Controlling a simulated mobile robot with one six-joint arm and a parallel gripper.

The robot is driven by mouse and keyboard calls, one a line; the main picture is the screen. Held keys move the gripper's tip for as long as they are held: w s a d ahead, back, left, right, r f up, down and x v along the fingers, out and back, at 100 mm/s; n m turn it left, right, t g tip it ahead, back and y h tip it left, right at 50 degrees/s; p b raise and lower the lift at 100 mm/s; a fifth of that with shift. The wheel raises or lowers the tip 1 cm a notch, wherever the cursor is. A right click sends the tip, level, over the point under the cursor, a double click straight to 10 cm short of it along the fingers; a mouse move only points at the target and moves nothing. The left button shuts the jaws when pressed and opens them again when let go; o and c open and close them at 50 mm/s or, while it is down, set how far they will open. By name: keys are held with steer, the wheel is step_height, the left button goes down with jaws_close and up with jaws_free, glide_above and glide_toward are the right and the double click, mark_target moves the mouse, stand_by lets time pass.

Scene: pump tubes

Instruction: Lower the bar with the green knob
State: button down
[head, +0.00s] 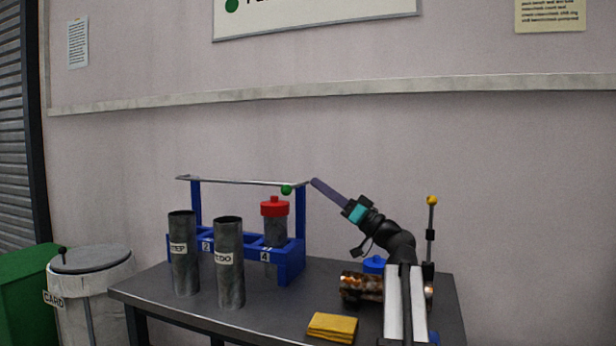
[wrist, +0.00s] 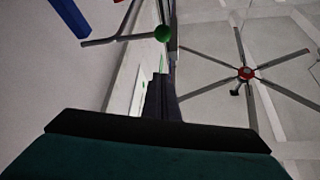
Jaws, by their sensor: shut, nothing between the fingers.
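The metal bar (head: 235,181) runs across the top of the blue rack (head: 293,258), raised on its two blue posts. The green knob (head: 286,190) sits near the bar's right end. In the wrist view the green knob (wrist: 162,33) is just beyond my fingers, and part of the bar (wrist: 112,39) shows to its left. My gripper (head: 314,182) is shut and empty, its fingertips by the bar's right end, just right of the knob and about level with it. I cannot tell if it touches the bar. The shut fingers also show in the wrist view (wrist: 163,80).
A tube with a red cap (head: 275,208) stands in the rack. Two open grey tubes (head: 184,262) (head: 230,270) stand in front. A yellow cloth (head: 333,327) lies at the table's (head: 285,317) front. A yellow-topped stand (head: 431,235) is at right, and a bin (head: 95,290) stands left.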

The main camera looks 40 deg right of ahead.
steer(key=shift+d+v, duration=0.2)
steer(key=shift+v, duration=1.1)
steer(key=shift+w+r+p, duration=0.1)
steer(key=shift+p, duration=0.2)
